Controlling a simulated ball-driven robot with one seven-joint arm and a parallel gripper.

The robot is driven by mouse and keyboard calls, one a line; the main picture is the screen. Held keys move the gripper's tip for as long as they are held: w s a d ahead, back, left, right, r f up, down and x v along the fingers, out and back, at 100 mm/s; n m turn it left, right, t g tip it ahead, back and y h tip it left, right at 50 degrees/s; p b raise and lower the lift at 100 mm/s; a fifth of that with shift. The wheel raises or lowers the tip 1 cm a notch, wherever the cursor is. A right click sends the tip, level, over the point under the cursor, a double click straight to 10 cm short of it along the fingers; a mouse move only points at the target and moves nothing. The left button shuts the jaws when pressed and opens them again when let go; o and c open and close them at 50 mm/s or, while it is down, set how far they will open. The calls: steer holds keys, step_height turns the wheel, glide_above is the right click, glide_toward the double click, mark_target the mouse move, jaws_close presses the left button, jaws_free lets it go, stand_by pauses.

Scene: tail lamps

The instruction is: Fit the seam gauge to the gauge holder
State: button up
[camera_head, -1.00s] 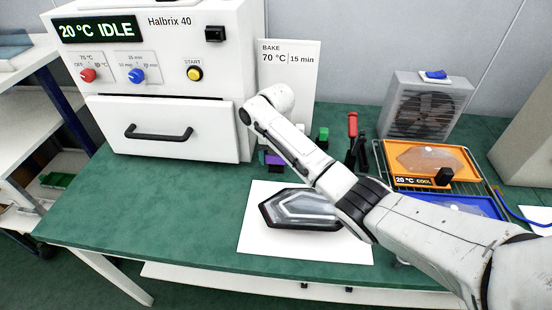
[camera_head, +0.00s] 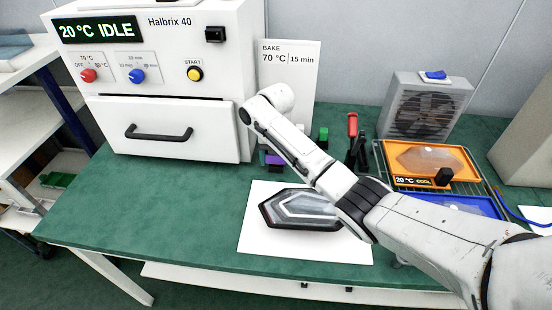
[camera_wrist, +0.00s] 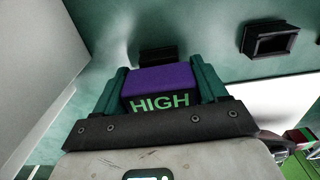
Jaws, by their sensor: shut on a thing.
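In the wrist view my gripper (camera_wrist: 160,84) is shut on a purple and black block marked HIGH (camera_wrist: 160,78), which I take to be the seam gauge. Its green fingers press on both sides of the block. A black socket (camera_wrist: 157,54) shows just beyond the block, partly hidden by it; a gap or contact between them cannot be told. A second black, open, empty socket (camera_wrist: 271,40) stands to the right. Which one is the gauge holder is not clear. In the head view the purple block (camera_head: 272,158) shows small beside my arm, which hides most of the gripper.
The white oven (camera_head: 165,75) reads 20 °C IDLE, its drawer shut. A dark-edged lamp (camera_head: 300,209) lies on a white sheet (camera_head: 262,245). Red- and black-handled tools (camera_head: 353,130), a fan (camera_head: 425,108) and orange (camera_head: 395,155) and blue trays stand right. The green table's front left is clear.

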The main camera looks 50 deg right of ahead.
steer(key=shift+r+p, duration=1.4)
steer(key=shift+r, duration=0.1)
steer(key=shift+r+p, duration=1.05)
steer(key=shift+s+d+p, duration=1.4)
steer(key=shift+s+d, duration=0.75)
steer(key=shift+s, duration=0.2)
steer(key=shift+s+d+p, duration=1.35)
steer(key=shift+s+d, duration=0.75)
steer(key=shift+s, duration=0.2)
steer(key=shift+p, duration=0.35)
steer(key=shift+f, duration=0.25)
steer(key=shift+f+b, duration=0.85)
steer(key=shift+f, duration=0.35)
